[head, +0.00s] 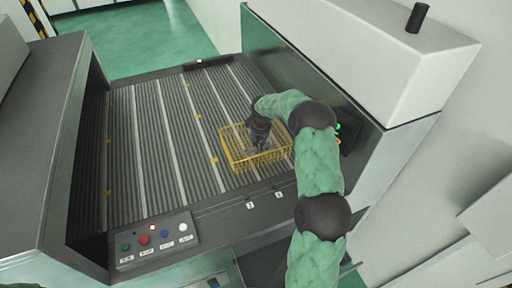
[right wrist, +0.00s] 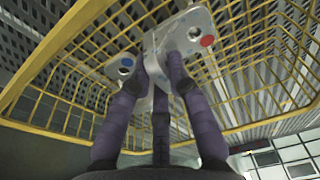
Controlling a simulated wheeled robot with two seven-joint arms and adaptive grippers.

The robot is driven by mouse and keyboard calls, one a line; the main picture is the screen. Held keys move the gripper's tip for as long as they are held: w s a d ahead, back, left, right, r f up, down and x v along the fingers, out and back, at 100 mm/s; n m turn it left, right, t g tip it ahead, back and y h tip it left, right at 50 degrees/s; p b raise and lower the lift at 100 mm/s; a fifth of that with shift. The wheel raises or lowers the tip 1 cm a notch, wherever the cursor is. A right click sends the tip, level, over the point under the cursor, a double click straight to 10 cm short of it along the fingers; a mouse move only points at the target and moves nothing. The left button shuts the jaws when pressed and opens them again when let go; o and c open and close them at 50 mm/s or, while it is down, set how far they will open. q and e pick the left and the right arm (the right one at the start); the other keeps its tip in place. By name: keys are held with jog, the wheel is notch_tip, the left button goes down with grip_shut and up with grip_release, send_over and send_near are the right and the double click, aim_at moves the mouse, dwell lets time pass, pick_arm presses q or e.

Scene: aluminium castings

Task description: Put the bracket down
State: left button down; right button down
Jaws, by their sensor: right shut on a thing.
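The bracket (right wrist: 203,24) is a pale grey metal casting with holes and a red dot at one end. In the right wrist view my right gripper (right wrist: 163,68) has its dark fingers closed on it. In the head view the same gripper (head: 257,146) points down inside a yellow wire basket (head: 231,157), and the bracket is mostly hidden below it. The basket also surrounds the bracket in the right wrist view (right wrist: 75,126). I cannot tell whether the bracket touches the basket floor. My left gripper is not in view.
The basket stands on a grey ribbed conveyor bed (head: 150,150) near its right side. A tall machine housing (head: 375,60) rises at the right and a dark side wall (head: 60,130) at the left. A button panel (head: 155,240) is at the front left. The bed left of the basket is clear.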

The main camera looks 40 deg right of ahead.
jog(key=shift+f, duration=0.8)
jog(key=shift+s+a+r, duration=0.35)
jog(key=shift+w+d+f, duration=0.1)
jog(key=shift+d+f, duration=0.05)
jog(key=shift+f, duration=0.05)
jog(key=c, duration=1.4)
grip_release()
jog(key=shift+w+f, duration=0.1)
jog(key=shift+f, duration=0.05)
jog(key=shift+o, duration=1.1)
jog(key=shift+r, duration=0.2)
jog(key=shift+r, duration=0.25)
notch_tip(320, 180, up, 12)
jog(key=s, duration=0.2)
jog(key=shift+a+f+b, duration=0.25)
jog(key=shift+a+b, duration=0.05)
jog(key=shift+b, duration=0.15)
